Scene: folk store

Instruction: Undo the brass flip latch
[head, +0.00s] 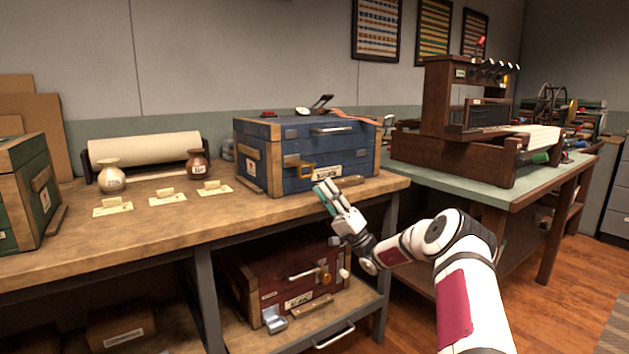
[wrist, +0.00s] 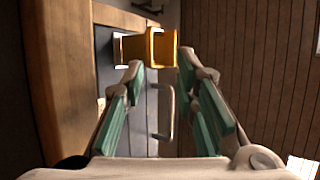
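The blue chest (head: 290,150) with wooden corners stands on the workbench. Its brass flip latch (head: 306,171) is on the front face, left of a white label. In the wrist view the brass latch (wrist: 162,47) shows just beyond my fingertips, roughly between them, beside a small pale metal piece. My gripper (head: 326,192) is in front of the chest's front face, near the latch. In the wrist view its green-padded fingers (wrist: 160,68) are spread open with nothing held. I cannot tell whether a fingertip touches the latch.
A silver handle (wrist: 166,110) shows between my fingers in the wrist view. A dark red chest (head: 285,280) sits on the lower shelf. Two small vases (head: 111,177) and several cards stand on the bench at left. A loom (head: 450,145) stands on the green-topped table at right.

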